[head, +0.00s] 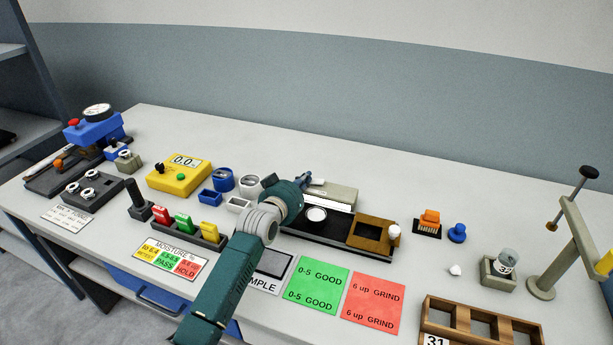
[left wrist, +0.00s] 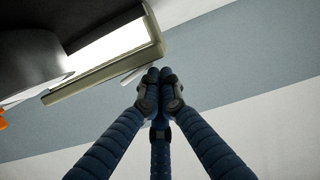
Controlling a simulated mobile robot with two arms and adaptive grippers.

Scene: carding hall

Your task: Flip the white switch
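A small white switch (head: 317,181) sticks out at the back left of the pale box (head: 332,194) on the black inspection stand. In the left wrist view the white switch (left wrist: 137,74) is a short slanted lever beside the box edge. My left gripper (head: 306,179) is behind the box, right by the switch. In the left wrist view its dark blue fingers (left wrist: 160,76) are drawn together at the tips, with nothing seen between them. The tips are just right of the lever; I cannot tell whether they touch it. My right gripper is not in view.
The black stand (head: 300,229) carries a white round disc and a brown frame (head: 369,233). A yellow meter (head: 178,173) and blue cups stand left of my arm. Green and red cards (head: 318,283) lie in front. The bench behind the stand is clear towards the wall.

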